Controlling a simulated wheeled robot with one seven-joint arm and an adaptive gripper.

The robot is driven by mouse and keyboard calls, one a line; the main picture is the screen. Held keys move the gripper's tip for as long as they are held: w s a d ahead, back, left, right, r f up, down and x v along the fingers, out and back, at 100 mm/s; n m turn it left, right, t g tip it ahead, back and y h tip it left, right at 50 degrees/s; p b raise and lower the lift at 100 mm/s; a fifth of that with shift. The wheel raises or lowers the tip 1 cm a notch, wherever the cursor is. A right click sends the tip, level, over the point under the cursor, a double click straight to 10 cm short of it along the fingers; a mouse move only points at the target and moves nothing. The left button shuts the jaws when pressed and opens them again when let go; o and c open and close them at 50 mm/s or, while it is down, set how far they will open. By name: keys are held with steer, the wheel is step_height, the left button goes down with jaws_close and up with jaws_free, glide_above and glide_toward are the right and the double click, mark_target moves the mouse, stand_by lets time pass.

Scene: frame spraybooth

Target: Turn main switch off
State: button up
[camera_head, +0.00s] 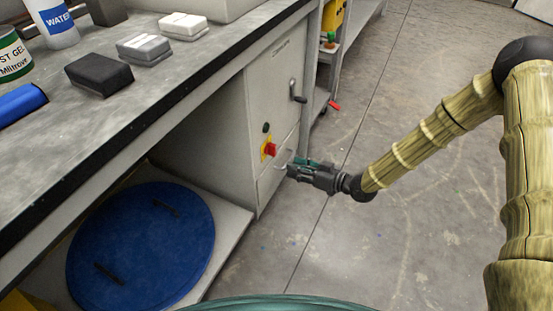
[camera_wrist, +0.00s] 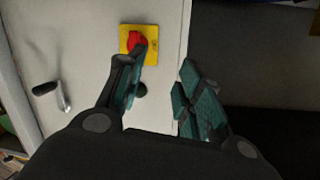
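The main switch (camera_head: 269,150) is a red knob on a yellow plate, on the grey cabinet's front. It also shows in the wrist view (camera_wrist: 134,40), at the top and left of centre. My gripper (camera_head: 293,169) is just right of and slightly below the switch in the head view. In the wrist view my gripper (camera_wrist: 163,62) has its two fingers apart with nothing between them. The left finger overlaps the lower right edge of the knob and plate, partly hiding them. I cannot tell whether it touches the knob. The knob's exact angle is unclear.
A dark green round button (camera_head: 266,127) and a black lever handle (camera_head: 296,92) are on the same cabinet (camera_head: 215,135). A silver pull handle (camera_head: 282,160) is close to my gripper. The worktop (camera_head: 165,95) overhangs on the left. Open floor (camera_head: 390,240) lies to the right.

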mark_target(271, 150)
steer(key=w+d+n+y+b, duration=0.25)
steer(key=w+n+b, duration=0.2)
steer(key=b, duration=0.25)
steer(key=b+x, duration=0.4)
steer(key=x, duration=0.7)
steer(key=shift+w, duration=0.3)
steer(key=shift+f+m+y, duration=0.1)
steer(key=shift+m+y, duration=0.15)
jaws_close()
